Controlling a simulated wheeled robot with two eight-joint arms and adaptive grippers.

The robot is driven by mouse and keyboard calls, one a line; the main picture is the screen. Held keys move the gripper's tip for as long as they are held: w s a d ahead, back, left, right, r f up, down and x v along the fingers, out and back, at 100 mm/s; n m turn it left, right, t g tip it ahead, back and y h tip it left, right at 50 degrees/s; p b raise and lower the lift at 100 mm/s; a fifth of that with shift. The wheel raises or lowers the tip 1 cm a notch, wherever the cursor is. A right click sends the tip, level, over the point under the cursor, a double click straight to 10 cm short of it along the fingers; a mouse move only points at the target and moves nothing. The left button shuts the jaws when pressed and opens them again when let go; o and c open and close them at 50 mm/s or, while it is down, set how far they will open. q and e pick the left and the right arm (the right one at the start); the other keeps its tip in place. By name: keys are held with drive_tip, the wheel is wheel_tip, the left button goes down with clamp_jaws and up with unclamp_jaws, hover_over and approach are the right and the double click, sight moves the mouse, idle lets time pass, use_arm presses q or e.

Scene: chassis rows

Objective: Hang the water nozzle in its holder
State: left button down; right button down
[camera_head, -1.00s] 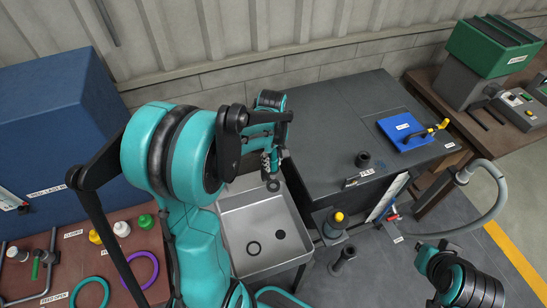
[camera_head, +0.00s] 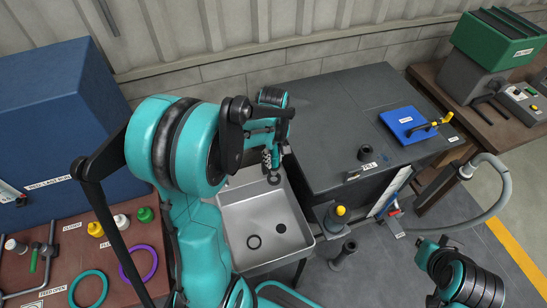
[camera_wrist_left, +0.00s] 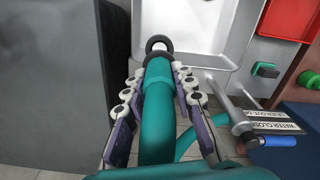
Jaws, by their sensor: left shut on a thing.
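The water nozzle (camera_wrist_left: 158,90) is a teal cylinder with a dark ring-shaped tip. In the left wrist view it lies between the roller-lined fingers of my left gripper (camera_wrist_left: 158,88), which is shut on it, and a teal hose trails off below. In the head view my left gripper (camera_head: 268,158) is above the back edge of the steel sink (camera_head: 240,218), with the dark tip pointing down. My arm hides part of the nozzle there. I cannot tell which fixture is its holder. My right arm shows at the lower right, but its fingers are not visible.
A dark cabinet (camera_head: 330,125) stands right of the sink, with a blue plate (camera_head: 405,124) on top. Black cylindrical stands (camera_head: 342,258) are beside the sink. A brown table (camera_head: 55,245) with rings and caps is left. A blue-handled lever (camera_wrist_left: 270,141) shows in the wrist view.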

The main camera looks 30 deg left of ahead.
sight(273, 169)
use_arm(q)
drive_tip(key=shift+f, duration=0.15)
idle(0.5)
drive_tip(key=shift+f+b, duration=3.15)
drive_tip(key=shift+f, duration=0.25)
drive_tip(key=c, duration=1.2)
unclamp_jaws()
drive_tip(key=shift+o, duration=0.2)
drive_tip(key=shift+r, duration=0.1)
wheel_tip(273, 169, up, 12)
drive_tip(key=shift+f, duration=0.1)
